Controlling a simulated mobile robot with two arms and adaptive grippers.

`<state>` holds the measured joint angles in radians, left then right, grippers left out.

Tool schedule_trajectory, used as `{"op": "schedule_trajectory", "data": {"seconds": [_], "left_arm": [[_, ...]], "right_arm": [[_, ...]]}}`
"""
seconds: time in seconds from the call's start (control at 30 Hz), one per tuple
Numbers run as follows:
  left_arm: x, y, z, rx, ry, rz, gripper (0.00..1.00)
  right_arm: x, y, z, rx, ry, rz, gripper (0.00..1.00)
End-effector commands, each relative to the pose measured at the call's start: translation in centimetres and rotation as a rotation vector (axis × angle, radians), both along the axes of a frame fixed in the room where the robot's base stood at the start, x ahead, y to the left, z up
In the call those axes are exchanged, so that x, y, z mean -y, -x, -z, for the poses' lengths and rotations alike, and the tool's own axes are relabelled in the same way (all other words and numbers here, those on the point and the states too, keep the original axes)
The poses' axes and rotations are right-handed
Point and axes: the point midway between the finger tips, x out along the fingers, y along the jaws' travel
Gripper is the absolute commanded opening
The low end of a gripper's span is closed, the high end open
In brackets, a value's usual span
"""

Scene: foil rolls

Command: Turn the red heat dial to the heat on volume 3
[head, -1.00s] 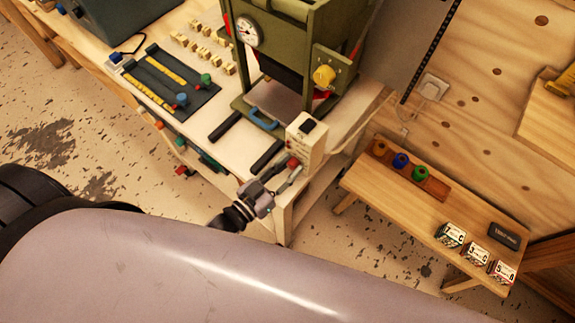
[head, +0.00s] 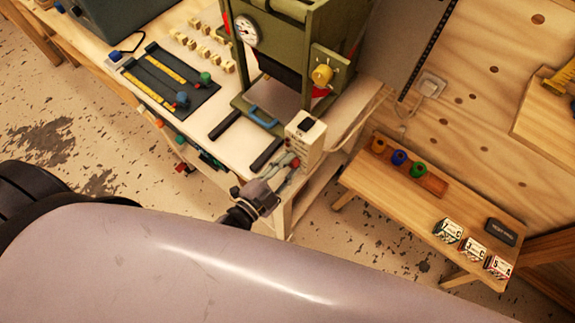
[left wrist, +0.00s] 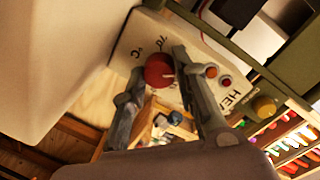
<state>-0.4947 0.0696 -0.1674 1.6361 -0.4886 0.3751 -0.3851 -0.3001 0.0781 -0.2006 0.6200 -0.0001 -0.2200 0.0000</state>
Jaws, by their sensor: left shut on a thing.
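The red heat dial (left wrist: 159,70) sits on the face of a pale control box (left wrist: 214,62) with dark lettering, only partly readable. It carries a light pointer mark, but I cannot tell which setting it points to. My left gripper (left wrist: 155,82) has one grey finger on each side of the dial and is shut on it. In the head view my left gripper (head: 285,166) reaches the front of the control box (head: 304,137) at the bench corner, with the dial (head: 295,163) small between its fingers. My right gripper is not in view.
A green press (head: 285,50) with a gauge and yellow knob stands behind the box. Slider controls (head: 165,82) and small wooden blocks (head: 205,47) lie on the bench. A low wooden bench (head: 390,203) stands to the right, with coloured rings and boxes on it.

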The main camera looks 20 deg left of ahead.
Motion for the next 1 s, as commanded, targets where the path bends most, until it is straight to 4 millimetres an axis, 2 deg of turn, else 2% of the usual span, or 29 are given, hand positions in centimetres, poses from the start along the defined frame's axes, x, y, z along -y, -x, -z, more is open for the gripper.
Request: {"op": "schedule_trajectory", "data": {"seconds": [0.6,1.0], "left_arm": [[0.1,0.1,0.4,0.198,-0.55,-0.002,0.0],[0.2,0.1,0.4,0.303,-0.836,-0.001,0.0]], "right_arm": [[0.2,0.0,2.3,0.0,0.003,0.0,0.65],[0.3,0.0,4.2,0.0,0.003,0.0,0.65]]}}
